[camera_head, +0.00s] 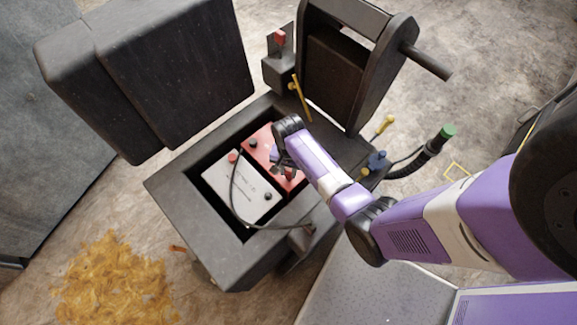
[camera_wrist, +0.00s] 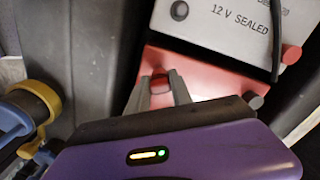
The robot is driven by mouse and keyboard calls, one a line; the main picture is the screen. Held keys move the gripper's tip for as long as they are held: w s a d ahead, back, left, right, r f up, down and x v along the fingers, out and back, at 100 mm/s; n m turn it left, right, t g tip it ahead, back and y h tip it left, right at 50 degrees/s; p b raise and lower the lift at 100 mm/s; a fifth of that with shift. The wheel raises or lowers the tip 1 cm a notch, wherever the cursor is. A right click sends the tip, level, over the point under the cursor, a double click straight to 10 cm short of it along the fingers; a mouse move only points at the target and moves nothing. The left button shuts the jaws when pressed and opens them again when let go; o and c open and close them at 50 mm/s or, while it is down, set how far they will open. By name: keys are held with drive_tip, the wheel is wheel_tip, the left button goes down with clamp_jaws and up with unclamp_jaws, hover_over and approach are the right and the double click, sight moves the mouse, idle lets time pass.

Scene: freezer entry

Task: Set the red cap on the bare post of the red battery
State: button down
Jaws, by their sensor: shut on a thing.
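The red battery (camera_head: 259,149) sits in the dark open box beside a white battery. Its top also shows in the wrist view (camera_wrist: 205,76). My gripper (camera_head: 284,170) is over its right part. In the wrist view my gripper's two grey fingers (camera_wrist: 159,92) are shut on the small red cap (camera_wrist: 159,82), low against the battery's near left end. The bare post cannot be made out; the fingers and cap may cover it. I cannot tell whether the cap touches a post. A rounded terminal (camera_wrist: 253,100) shows at the battery's other end.
The white battery (camera_head: 239,187) has a red and a dark terminal, with a black cable across it. The box rim (camera_head: 178,184) surrounds both batteries. A dark upright frame with a handle (camera_head: 335,80) and a green-tipped hose (camera_head: 436,142) stand nearby. Yellow-brown debris (camera_head: 112,285) covers floor at left.

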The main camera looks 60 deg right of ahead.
sight(288, 170)
drive_tip(key=shift+f+b, duration=0.8)
drive_tip(key=shift+f, duration=0.4)
drive_tip(key=c, duration=1.1)
unclamp_jaws()
drive_tip(key=shift+o, duration=0.2)
wheel_tip(288, 170, up, 8)
drive_tip(key=shift+f+p, duration=0.1)
drive_tip(key=shift+p, duration=0.2)
